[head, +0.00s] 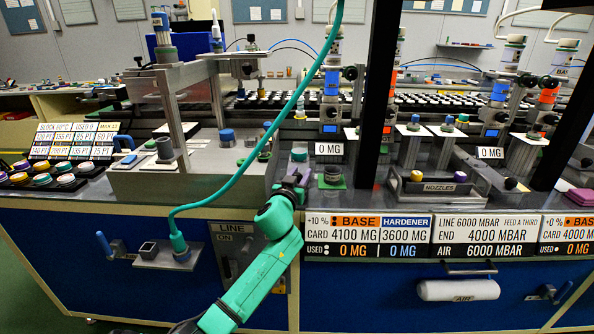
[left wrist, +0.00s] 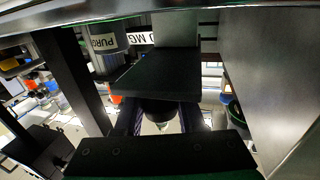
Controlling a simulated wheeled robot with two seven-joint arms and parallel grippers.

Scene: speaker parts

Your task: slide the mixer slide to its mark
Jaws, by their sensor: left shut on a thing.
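My left gripper (head: 292,184) reaches up from below to the front edge of the bench, between the metal housing on the left and the 0 MG stand on the right. In the left wrist view its two dark fingers (left wrist: 160,118) are closed around a dark rounded knob (left wrist: 162,108), seemingly the handle of the mixer slide. A dark flat block (left wrist: 158,74) lies just beyond the fingers and partly hides the knob. In the head view the gripper covers the held part. I cannot make out the mark. My right gripper is not in view.
A green hose (head: 275,125) hangs across the front to a bracket (head: 168,257). A green-based socket (head: 332,178) stands close right of the gripper. A dark upright post (head: 378,95) rises farther right. A nozzle tray (head: 436,190) lies beyond it.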

